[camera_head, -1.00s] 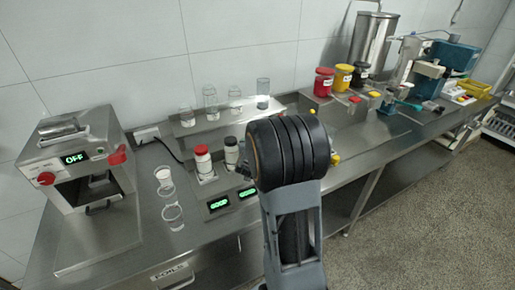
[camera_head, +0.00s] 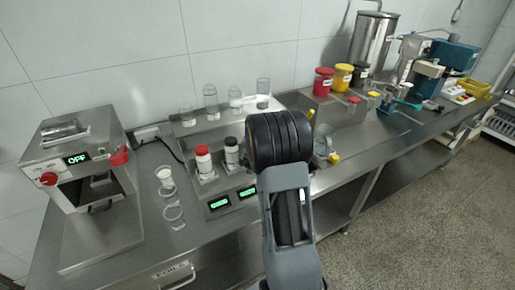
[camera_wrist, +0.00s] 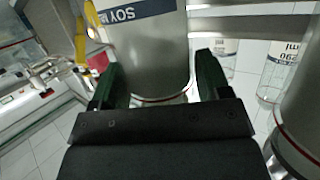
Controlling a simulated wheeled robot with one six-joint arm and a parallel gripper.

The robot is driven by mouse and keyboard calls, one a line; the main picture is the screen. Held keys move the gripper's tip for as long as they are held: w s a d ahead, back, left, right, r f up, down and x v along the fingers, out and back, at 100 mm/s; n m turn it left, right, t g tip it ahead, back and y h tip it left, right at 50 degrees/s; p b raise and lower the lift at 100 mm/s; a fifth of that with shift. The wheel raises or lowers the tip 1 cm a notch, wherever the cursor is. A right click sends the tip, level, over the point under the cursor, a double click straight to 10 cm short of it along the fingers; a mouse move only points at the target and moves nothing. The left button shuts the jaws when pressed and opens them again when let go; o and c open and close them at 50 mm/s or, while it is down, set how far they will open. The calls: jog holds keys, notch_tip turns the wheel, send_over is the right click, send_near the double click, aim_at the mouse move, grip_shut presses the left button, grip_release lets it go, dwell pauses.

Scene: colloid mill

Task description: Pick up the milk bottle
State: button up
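My gripper (camera_wrist: 158,78) is open, its dark green fingers on either side of a pale, shiny cylinder (camera_wrist: 150,55). Its blue label reads "SOY" upside down. Whether a finger touches it is unclear. A similar cylinder (camera_wrist: 305,120) is partly cut off at the right. In the head view, my arm hides the gripper. A white bottle with a red cap (camera_head: 203,160) and one with a dark cap (camera_head: 231,152) stand on the metal scales left of my arm. I read no milk label, so I cannot tell which container is the milk bottle.
Several clear glass vessels (camera_head: 211,100) stand on the raised back shelf. A metal machine (camera_head: 82,165) is at the left, with clear cups (camera_head: 166,180) beside it. Red (camera_head: 323,82) and yellow (camera_head: 342,77) containers and a blue machine (camera_head: 452,56) are farther right.

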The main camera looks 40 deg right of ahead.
jog(key=c, duration=0.7)
jog(key=shift+r, duration=0.1)
jog(key=shift+c, duration=0.2)
